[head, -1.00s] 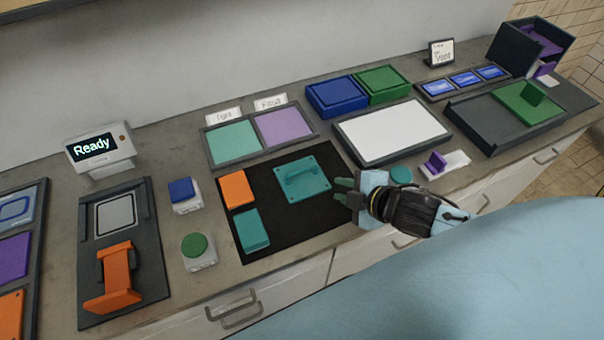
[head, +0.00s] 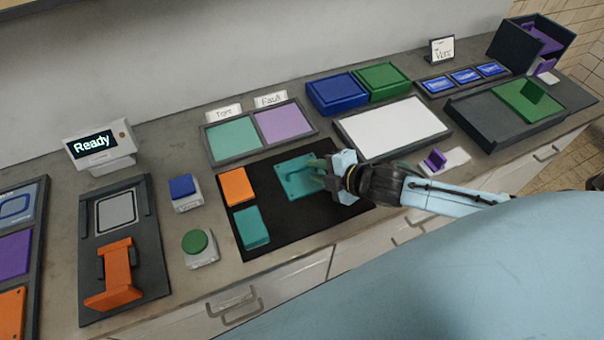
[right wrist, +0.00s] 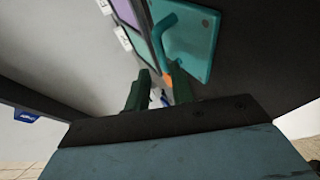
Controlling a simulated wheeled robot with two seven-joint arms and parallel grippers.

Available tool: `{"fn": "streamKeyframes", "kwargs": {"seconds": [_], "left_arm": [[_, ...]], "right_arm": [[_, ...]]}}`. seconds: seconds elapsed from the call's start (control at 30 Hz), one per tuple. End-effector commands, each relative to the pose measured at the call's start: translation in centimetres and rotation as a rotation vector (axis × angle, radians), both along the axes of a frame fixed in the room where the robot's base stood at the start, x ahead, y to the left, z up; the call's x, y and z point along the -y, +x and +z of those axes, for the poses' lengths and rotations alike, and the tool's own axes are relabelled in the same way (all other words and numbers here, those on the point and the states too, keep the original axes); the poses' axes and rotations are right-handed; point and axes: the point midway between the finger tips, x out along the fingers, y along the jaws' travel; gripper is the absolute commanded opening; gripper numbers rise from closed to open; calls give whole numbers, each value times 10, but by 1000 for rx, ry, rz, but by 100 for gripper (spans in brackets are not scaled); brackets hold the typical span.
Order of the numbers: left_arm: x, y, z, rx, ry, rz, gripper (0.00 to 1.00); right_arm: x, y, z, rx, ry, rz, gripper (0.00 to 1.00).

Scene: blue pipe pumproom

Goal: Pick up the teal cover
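The teal cover (head: 292,190) is a flat square plate with a raised bar handle. It lies on the black mat (head: 300,226) in the head view. My right gripper (head: 322,178) is over the right side of the cover, its fingertips close to the handle and hiding part of it. In the right wrist view, the cover (right wrist: 205,45) is at the top, and its handle (right wrist: 168,38) is just ahead of the fingers (right wrist: 158,80). The fingers are apart with nothing clearly held between them; contact cannot be told. My left gripper is not in view.
On the mat's left are an orange block (head: 237,187) and a smaller teal block (head: 251,229). Behind lies a tray (head: 262,155) with green and purple panels. A white panel (head: 393,128) is to the right. Blue (head: 182,188) and green (head: 195,242) buttons stand left.

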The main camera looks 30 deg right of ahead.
Motion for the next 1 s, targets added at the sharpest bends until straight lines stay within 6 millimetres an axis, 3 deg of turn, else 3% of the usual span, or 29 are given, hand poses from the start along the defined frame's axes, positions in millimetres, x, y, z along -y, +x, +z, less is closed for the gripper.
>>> {"fn": "streamKeyframes", "kwargs": {"seconds": [0.4, 0.7, 0.9, 1.0], "left_arm": [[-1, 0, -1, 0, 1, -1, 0], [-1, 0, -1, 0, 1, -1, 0], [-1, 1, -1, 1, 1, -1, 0], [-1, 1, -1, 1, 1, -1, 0]], "right_arm": [[-11, 37, -28, 1, 1, -1, 23], [-13, 40, -30, 0, 0, 0, 23], [-12, 40, -30, 0, 0, 0, 0], [-12, 40, -30, 0, 0, 0, 0]]}}
